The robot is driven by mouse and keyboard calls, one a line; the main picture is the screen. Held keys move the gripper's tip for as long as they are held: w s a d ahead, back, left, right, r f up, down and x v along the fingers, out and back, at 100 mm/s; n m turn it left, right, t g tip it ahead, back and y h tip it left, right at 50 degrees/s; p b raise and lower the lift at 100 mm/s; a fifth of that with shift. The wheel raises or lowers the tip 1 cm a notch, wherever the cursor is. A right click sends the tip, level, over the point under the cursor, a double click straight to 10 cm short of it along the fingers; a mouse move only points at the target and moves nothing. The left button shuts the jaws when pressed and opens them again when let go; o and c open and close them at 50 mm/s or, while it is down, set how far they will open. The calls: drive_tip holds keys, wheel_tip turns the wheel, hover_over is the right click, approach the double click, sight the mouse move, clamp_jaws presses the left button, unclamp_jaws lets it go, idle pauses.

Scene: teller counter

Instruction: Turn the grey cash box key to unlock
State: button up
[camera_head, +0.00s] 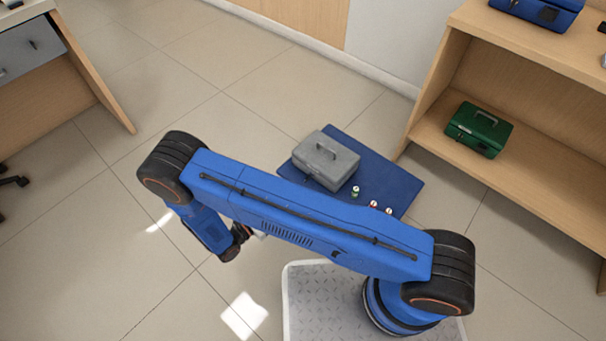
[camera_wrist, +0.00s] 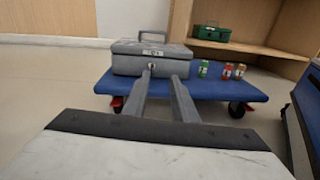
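The grey cash box (camera_head: 318,165) sits on a blue platform (camera_head: 398,183), its lid shut and its handle up. In the wrist view the grey cash box (camera_wrist: 170,63) faces me, with a label on its front. A small light piece (camera_wrist: 150,66) at its front middle may be the key; it is too small to tell its turn. My gripper (camera_wrist: 162,74) is open, its two grey fingers apart and pointing at the box front. Nothing shows clearly between them. The fingertips look short of the box, but the gap is hard to judge. In the head view my arm hides most of the gripper.
The platform has castors. A green can (camera_wrist: 203,69) and two red ones (camera_wrist: 227,71) stand on it, right of the box. A green cash box (camera_head: 478,130) and a blue one (camera_head: 540,10) are on the wooden shelf (camera_head: 550,150).

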wheel_tip(320, 180, down, 3)
drive_tip(key=n+t, duration=0.1)
approach(309, 177)
drive_tip(key=x, duration=0.8)
drive_tip(key=shift+w+a+r, duration=0.1)
drive_tip(key=shift+a+r, duration=0.05)
clamp_jaws()
